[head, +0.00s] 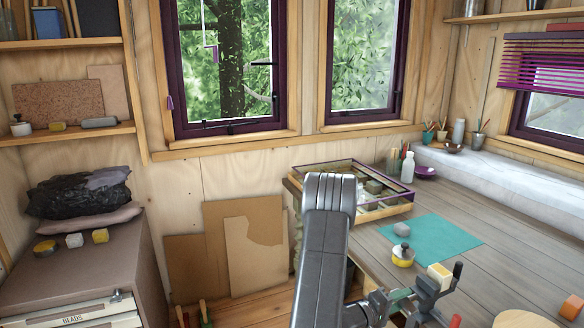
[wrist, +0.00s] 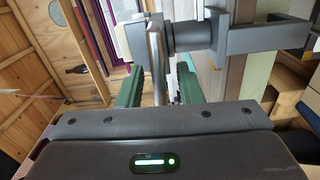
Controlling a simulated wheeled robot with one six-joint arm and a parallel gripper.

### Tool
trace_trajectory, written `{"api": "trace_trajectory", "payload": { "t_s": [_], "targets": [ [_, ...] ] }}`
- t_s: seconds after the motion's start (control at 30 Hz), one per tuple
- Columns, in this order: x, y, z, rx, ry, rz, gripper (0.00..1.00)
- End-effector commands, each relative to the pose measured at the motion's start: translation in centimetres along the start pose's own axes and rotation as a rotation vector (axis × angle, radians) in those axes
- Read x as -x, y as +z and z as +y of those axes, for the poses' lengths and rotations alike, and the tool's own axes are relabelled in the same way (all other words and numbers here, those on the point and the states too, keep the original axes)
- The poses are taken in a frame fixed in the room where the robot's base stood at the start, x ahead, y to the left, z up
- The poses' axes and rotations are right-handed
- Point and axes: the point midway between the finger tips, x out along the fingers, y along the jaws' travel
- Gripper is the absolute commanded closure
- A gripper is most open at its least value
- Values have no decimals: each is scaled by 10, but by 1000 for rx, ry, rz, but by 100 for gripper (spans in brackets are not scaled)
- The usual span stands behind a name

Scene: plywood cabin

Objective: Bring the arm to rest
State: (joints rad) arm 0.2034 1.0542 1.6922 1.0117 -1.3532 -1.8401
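My arm rises from the bottom middle of the head view as a thick grey link and hides part of the bench behind it. My gripper shows in the wrist view (wrist: 158,72), with two dark green fingers standing well apart. I see no object gripped between them.
A drawer cabinet (head: 85,262) stands at left, boards (head: 255,248) against the wall.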

Motion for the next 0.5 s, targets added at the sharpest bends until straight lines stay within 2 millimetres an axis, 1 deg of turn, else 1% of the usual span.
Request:
{"api": "trace_trajectory", "payload": {
  "t_s": [0.17,0.5],
  "targets": [
    [22,-1,-2,2,-2,4,67],
    [87,-1,-2,2,-2,5,67]
  ]
}}
